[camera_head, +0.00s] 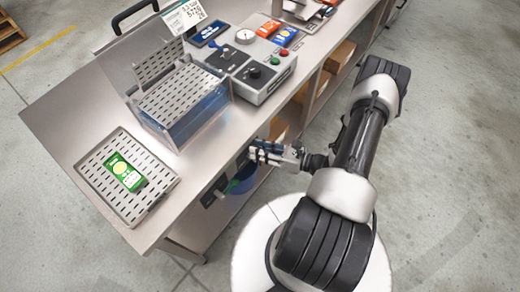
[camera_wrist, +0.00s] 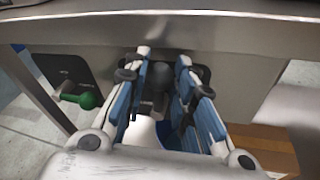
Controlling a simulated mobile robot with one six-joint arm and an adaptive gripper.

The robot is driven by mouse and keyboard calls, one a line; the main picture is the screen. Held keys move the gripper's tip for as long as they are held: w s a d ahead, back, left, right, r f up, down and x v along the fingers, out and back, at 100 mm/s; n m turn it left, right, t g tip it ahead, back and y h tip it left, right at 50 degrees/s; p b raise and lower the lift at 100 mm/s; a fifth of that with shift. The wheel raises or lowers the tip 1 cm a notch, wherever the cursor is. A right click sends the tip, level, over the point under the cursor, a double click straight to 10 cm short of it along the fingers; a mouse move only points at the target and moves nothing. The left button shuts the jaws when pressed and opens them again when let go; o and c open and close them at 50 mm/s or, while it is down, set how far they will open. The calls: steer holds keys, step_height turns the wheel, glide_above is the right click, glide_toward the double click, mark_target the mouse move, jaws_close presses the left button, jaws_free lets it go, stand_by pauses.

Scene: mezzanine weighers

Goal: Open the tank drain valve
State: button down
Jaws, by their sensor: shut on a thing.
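My gripper (camera_wrist: 160,100) reaches under the bench's front edge in the wrist view, its blue-padded fingers closed around a dark grey fitting (camera_wrist: 161,78). The fitting sits before a black plate on the bench's front panel. I take it to be the drain valve's handle, but the fingers hide most of it and its turn cannot be told. In the head view my gripper (camera_head: 275,152) is at the bench front, below the blue-sided tank (camera_head: 205,112) with a slotted grey top. A blue bucket (camera_head: 243,180) is below the gripper.
A green knob (camera_wrist: 90,101) on a black plate is left of my gripper in the wrist view. A slotted tray (camera_head: 100,178) holding a green packet (camera_head: 124,172) lies on the bench. A grey control box (camera_head: 262,77) stands right of the tank. Cardboard boxes (camera_head: 340,56) fill the shelf below.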

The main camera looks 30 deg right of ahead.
steer(key=c, duration=1.3)
jaws_free()
steer(key=v, duration=1.2)
steer(key=shift+r, duration=0.1)
steer(key=shift+c, duration=0.2)
